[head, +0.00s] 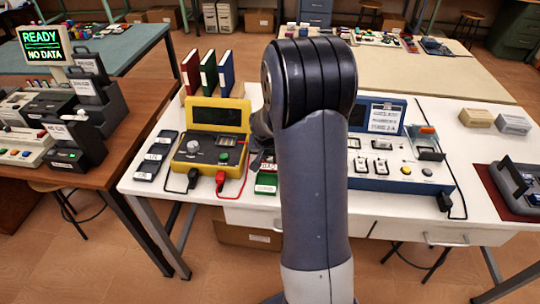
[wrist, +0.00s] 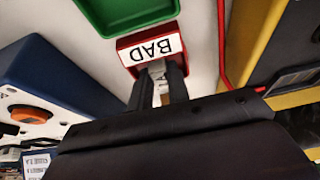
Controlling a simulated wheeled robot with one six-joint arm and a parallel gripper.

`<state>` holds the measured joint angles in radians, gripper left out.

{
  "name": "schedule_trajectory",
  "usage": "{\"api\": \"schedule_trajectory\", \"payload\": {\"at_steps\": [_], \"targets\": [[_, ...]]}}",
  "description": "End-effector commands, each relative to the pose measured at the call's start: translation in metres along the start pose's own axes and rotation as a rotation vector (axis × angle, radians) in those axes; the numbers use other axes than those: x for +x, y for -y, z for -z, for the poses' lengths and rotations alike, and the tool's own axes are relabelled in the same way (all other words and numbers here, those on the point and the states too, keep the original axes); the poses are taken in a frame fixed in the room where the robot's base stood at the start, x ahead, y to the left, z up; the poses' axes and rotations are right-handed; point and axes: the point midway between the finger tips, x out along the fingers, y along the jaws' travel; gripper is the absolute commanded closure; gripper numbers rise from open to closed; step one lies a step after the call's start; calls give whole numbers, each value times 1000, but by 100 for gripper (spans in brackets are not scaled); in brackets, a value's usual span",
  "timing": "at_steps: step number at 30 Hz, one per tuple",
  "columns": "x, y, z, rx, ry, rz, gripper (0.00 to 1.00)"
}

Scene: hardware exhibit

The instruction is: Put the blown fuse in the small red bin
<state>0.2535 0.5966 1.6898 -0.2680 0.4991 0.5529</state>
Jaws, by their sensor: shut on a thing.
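In the wrist view, my gripper (wrist: 162,88) is shut on a small pale, partly clear piece, which looks like the fuse (wrist: 159,92). The fingers hide much of it. The small red bin (wrist: 124,43) has a white label reading "BAD" and lies just beyond the fingertips. The fingertips overlap the bin's near edge in this view; I cannot tell their height above it. In the head view, my arm hides most of the area around the gripper.
A green bin (wrist: 128,12) adjoins the red one and also shows in the head view (head: 266,187). The yellow meter (head: 208,150) stands left of the bins, with a red lead (wrist: 221,50) beside them. A blue instrument (head: 408,187) stands to the right.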

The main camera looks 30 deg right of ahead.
Motion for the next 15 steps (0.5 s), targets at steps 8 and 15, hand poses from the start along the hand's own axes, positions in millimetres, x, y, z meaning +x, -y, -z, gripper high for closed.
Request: {"api": "schedule_trajectory", "payload": {"at_steps": [8,15], "targets": [[2,0,-1,0,-1,0,82],[1,0,0,0,-1,0,74]]}}
